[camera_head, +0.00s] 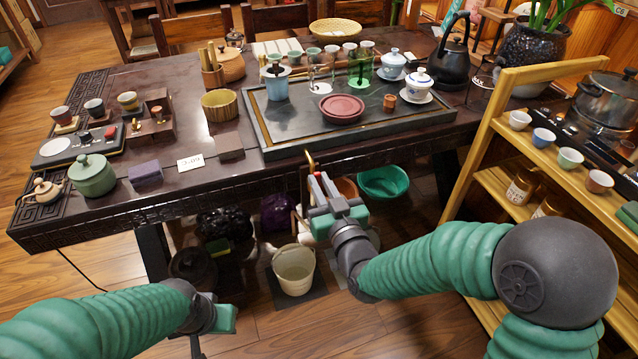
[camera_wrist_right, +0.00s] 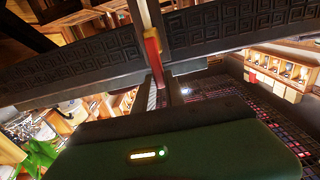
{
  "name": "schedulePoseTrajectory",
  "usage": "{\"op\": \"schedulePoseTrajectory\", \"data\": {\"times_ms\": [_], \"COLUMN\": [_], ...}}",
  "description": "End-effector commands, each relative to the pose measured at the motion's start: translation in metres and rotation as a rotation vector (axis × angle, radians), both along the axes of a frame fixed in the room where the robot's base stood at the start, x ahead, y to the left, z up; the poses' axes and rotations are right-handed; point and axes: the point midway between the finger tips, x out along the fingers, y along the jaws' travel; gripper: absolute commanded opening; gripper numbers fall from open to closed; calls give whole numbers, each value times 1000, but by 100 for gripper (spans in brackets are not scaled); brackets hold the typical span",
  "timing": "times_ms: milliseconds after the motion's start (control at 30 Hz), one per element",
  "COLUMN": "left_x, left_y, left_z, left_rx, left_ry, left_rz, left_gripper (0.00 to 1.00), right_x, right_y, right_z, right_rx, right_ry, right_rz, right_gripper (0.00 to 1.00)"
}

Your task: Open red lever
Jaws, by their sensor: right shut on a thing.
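The red lever (camera_wrist_right: 152,50) shows in the right wrist view as a narrow red piece under a pale metal bar. My right gripper (camera_wrist_right: 161,92) is shut on it, with the lever's lower end between the fingers. In the head view my right gripper (camera_head: 318,183) is just in front of the dark table's front edge, below a thin brass-coloured pipe (camera_head: 310,162).
The dark table (camera_head: 240,178) carries a tea tray (camera_head: 280,148) with cups, a red-brown dish (camera_head: 341,108) and lidded bowls. A white bucket (camera_head: 294,270) and a green basin (camera_head: 383,182) are below. A wooden shelf (camera_head: 480,165) stands close on the right.

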Motion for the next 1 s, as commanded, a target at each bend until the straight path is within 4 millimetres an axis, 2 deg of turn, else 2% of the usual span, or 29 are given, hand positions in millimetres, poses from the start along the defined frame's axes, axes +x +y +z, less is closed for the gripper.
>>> {"op": "schedulePoseTrajectory", "data": {"times_ms": [33, 67, 200, 567, 767, 800, 900, 1000], "left_x": [0, 0, 0, 0, 0, 0, 0, 0], "left_y": [0, 0, 0, 0, 0, 0, 0, 0], "left_z": [0, 0, 0, 3, 15, 23, 43, 49], "left_rx": [0, 0, 0, 0, 0, 0, 0, 0], "left_ry": [0, 0, 0, 0, 0, 1, -1, -1], "left_rz": [0, 0, 0, 0, 0, 0, 0, 0], "left_gripper": [0, 0, 0, 0, 0, 0, 0, 0], "right_x": [0, 0, 0, -6, -45, -52, -61, -68], "right_y": [0, 0, 0, -2, -14, -17, -20, -22], "right_z": [0, 0, 0, 1, 2, 4, 5, 2], "right_rx": [2, 1, 1, -1, -3, -2, -1, -1], "right_ry": [2, 1, 0, 1, 3, 6, 8, 6], "right_rz": [0, 0, 0, 0, 0, 0, 0, -1], "right_gripper": [0, 18, 36, 36, 36, 36, 36, 36]}}
